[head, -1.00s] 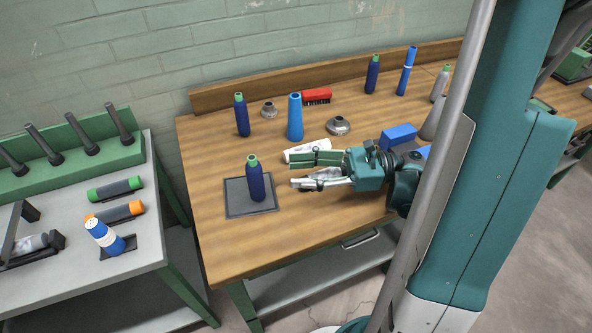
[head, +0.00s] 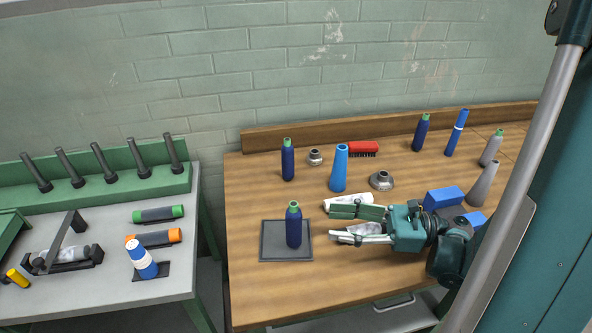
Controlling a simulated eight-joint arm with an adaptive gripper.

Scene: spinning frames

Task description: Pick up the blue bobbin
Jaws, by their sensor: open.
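A dark blue bobbin with a green top (head: 294,230) stands upright on a dark square pad (head: 271,254) near the left front of the wooden table. My gripper (head: 333,225) lies to its right, fingers pointing left at it. The fingers are apart and a gap shows between their tips and the bobbin. I cannot tell from looks alone which is meant.
A white cylinder (head: 343,200) lies right behind my gripper. Metal flanged pieces (head: 382,181), a red brush (head: 361,149), blue blocks (head: 443,200) and grey cones (head: 483,184) stand around. A grey bench (head: 100,290) holds a blue-and-white bobbin (head: 141,260). The table left of the pad is clear.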

